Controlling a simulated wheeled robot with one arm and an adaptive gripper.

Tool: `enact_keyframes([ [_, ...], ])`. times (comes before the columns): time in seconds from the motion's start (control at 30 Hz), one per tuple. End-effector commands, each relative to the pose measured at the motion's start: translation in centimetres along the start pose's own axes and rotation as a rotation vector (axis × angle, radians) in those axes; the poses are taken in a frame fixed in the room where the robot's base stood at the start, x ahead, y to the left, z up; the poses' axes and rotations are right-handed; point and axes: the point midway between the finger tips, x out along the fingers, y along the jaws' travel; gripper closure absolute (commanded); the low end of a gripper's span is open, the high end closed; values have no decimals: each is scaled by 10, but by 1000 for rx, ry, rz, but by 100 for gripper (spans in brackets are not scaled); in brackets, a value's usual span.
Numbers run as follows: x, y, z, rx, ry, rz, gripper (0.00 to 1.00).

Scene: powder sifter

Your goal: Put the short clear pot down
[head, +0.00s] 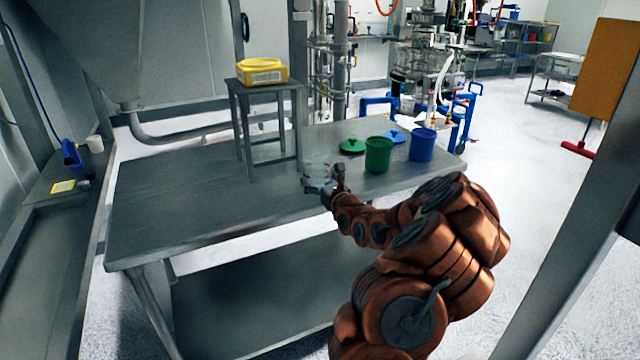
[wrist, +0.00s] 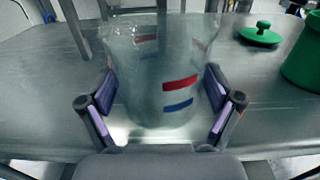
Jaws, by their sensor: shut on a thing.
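The short clear pot (wrist: 155,75) is a see-through vessel with red and blue marks on its wall. It stands upright between the two fingers of my gripper (wrist: 160,110), which is shut on it. In the head view the pot (head: 318,172) shows faintly over the grey metal table (head: 200,207), at the end of my gripper (head: 325,186). The table top (wrist: 40,130) shows around it in the wrist view. I cannot tell for sure whether the pot's base touches the table.
A green pot (head: 378,155), a green lid (head: 352,146), a blue pot (head: 423,145) and a blue lid (head: 394,137) are on the table's right part. A small metal stand (head: 262,88) at the back carries a yellow box (head: 262,72). The table's left part is clear.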

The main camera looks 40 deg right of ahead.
Motion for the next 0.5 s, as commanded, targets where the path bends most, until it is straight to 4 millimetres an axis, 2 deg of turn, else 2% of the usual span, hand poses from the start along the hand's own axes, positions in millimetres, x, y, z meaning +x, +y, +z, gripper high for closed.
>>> enact_keyframes([
  [0.13, 0, 0, -16, 1, 6, -1, 58],
  [0.5, 0, 0, -19, 0, 1, -1, 58],
])
